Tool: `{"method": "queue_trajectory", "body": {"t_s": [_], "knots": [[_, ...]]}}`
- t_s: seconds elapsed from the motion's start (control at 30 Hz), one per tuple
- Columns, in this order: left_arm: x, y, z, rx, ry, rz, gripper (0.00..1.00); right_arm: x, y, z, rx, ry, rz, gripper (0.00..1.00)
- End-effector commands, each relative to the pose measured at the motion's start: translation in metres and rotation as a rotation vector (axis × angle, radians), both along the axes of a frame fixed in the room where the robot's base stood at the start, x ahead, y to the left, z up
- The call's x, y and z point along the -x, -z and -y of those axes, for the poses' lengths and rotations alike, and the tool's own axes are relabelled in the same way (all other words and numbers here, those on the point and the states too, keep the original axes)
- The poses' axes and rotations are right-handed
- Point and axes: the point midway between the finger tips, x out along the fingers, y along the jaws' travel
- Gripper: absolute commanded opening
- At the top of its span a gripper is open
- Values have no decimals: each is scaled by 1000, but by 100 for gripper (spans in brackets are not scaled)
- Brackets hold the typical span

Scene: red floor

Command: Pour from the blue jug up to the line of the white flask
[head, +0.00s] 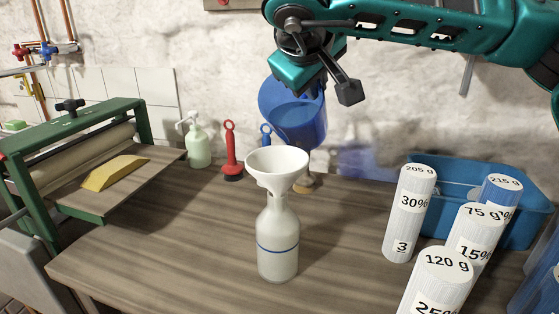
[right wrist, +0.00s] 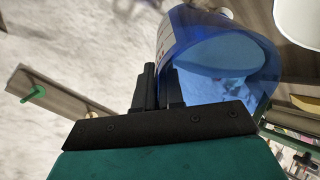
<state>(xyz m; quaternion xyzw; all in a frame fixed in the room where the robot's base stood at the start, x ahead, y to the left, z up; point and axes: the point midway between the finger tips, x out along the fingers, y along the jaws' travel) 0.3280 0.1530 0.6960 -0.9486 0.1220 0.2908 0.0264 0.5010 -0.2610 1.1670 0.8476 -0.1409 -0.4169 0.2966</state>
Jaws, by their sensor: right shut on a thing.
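The blue jug (head: 278,98) is see-through and hangs above and just behind the white flask (head: 277,225). My right gripper (head: 326,82) is shut on the jug, holding it off the bench; its black fingers (right wrist: 160,88) meet the jug (right wrist: 178,42) in the right wrist view. A darker blue area inside the jug looks like liquid. The flask stands upright on the bench, with a blue line (head: 277,249) around its body and a white funnel (head: 277,166) in its neck. I see no stream between jug and funnel. The flask's level is unclear. My left gripper is out of view.
Several white labelled cylinders (head: 409,212) stand at the right, by a blue bin (head: 460,178). Behind the flask are a red plunger-like tool (head: 231,155) and a pale green pump bottle (head: 197,143). A green roller press (head: 75,160) stands left. The bench front-left is clear.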

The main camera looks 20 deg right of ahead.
Motion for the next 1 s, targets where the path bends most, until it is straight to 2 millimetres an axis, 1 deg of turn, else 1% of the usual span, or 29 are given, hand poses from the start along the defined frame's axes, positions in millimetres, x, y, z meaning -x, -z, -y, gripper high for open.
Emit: {"method": "queue_trajectory", "body": {"t_s": [0.3,0.6,1.0], "knots": [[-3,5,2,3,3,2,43,1,-4,-1,22,0,36,0],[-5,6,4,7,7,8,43,3,-7,-2,43,0,62,0],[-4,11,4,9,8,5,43,4,-9,-3,58,1,80,0]]}}
